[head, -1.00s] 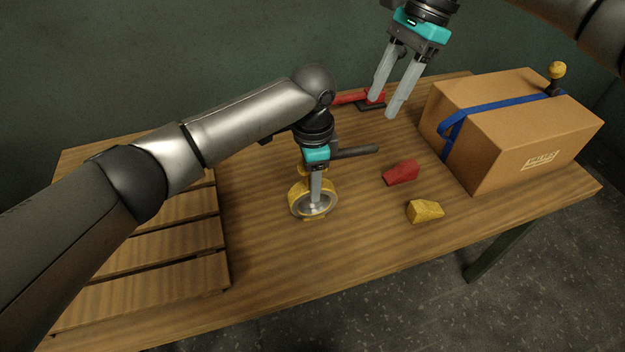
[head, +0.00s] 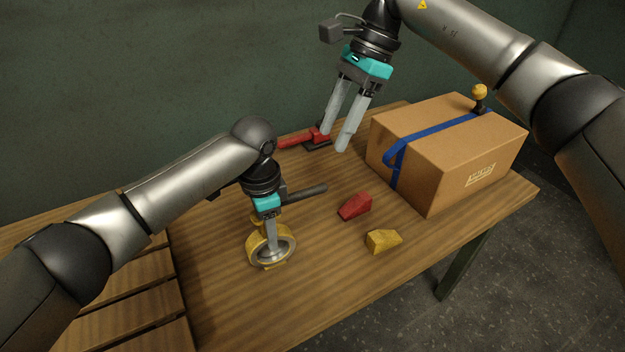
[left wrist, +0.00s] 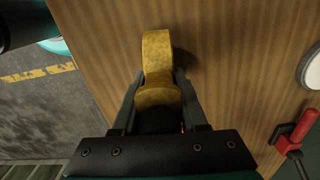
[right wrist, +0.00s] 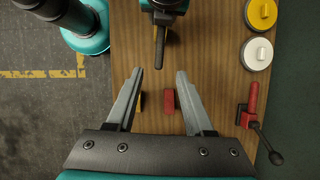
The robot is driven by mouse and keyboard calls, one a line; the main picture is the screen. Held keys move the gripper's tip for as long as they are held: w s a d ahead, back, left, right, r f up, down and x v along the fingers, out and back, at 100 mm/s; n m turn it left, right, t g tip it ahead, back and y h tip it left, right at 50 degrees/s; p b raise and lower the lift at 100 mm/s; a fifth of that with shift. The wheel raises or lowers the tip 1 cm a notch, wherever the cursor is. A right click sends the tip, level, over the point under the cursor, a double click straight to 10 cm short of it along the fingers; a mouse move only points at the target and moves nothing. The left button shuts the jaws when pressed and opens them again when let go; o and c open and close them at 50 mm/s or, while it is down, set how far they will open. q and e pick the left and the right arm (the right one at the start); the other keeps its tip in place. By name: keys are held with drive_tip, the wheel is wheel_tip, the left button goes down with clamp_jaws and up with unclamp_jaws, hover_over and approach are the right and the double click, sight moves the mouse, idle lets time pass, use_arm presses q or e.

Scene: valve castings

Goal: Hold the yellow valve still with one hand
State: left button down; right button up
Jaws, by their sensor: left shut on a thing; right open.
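The yellow valve (head: 252,249) stands on the wooden table at the front left. It looks like a round yellow ring with a pale metal inside. My left gripper (head: 271,246) comes down on it from above and is shut on it. In the left wrist view the yellow valve (left wrist: 157,55) sits between the fingers. A dark bar (head: 306,192) sticks out to the right by my left gripper; I cannot tell what it is fixed to. My right gripper (head: 334,141) is open and empty, in front of the red clamp in the head view and apart from the valve.
A red clamp (head: 318,137) lies at the back. A cardboard box (head: 455,158) with a blue strap stands right. A red block (head: 355,206) and a yellow block (head: 384,241) lie mid-table. Yellow (right wrist: 261,14) and white (right wrist: 257,54) discs show in the right wrist view. Wooden slats (head: 140,300) lie left.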

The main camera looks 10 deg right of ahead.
sight(309, 188)
drive_tip(key=x, duration=1.1)
drive_tip(key=shift+f, duration=0.15)
clamp_jaws()
idle(1.0)
